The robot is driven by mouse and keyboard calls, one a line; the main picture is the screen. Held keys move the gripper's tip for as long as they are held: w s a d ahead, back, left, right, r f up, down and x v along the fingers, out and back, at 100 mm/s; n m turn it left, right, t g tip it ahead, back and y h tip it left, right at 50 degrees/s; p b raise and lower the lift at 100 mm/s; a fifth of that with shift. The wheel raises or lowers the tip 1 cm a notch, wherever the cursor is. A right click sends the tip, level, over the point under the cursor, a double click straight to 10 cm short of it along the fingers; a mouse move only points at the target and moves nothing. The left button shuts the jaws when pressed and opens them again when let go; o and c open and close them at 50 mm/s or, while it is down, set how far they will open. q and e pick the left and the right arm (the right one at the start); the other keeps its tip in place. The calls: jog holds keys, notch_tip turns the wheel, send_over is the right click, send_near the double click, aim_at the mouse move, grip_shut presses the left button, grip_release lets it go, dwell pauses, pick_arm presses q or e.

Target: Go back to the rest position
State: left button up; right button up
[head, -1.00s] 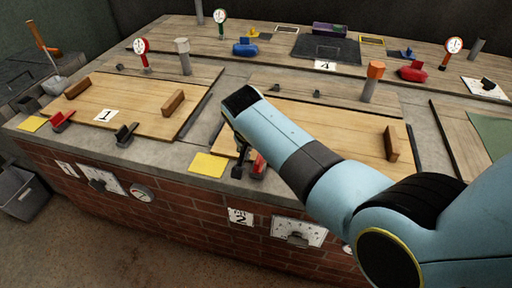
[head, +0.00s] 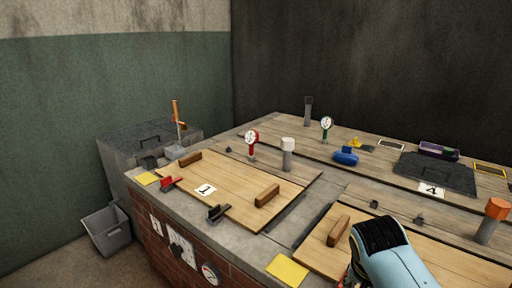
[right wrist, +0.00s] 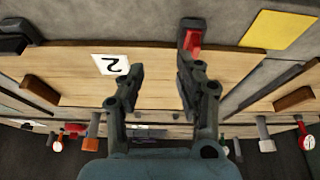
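My right gripper (right wrist: 161,68) shows in the right wrist view with its two dark fingers spread apart and nothing held between them. It is over the wooden lid (right wrist: 75,85) marked 2. A red-handled latch (right wrist: 192,41) lies at the tip of the right-hand finger; I cannot tell whether they touch. In the head view my right arm's light-blue and black wrist (head: 385,250) is at the bottom right, over the same lid (head: 318,262), and the fingers are largely hidden. My left gripper is not in view.
Lid 1 (head: 235,190) has wooden handles, a red latch (head: 170,183) and a black latch (head: 217,212). Gauges and pipes, such as the white-capped pipe (head: 288,155), stand up from the counter. A grey bin (head: 107,231) is on the floor at left.

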jog(key=s+d+r+n+y, duration=0.1)
jog(key=s+r+n, duration=0.4)
jog(key=s, duration=0.7)
jog(key=s+d+r+n+y, duration=0.1)
jog(key=s+r+n, duration=0.2)
jog(key=s+r, duration=0.65)
jog(key=s+d+f+g+b, duration=0.1)
jog(key=s+f, duration=0.1)
jog(key=f, duration=1.3)
jog(key=s+d+f+b, duration=0.1)
jog(key=d+f, duration=0.1)
jog(key=f, duration=1.2)
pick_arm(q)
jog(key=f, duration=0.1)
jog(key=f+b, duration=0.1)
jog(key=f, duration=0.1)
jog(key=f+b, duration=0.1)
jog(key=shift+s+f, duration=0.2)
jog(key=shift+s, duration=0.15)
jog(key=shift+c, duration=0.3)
pick_arm(e)
jog(key=s+f+g, duration=0.1)
jog(key=s+f, duration=1.8)
jog(key=shift+d+f, duration=0.35)
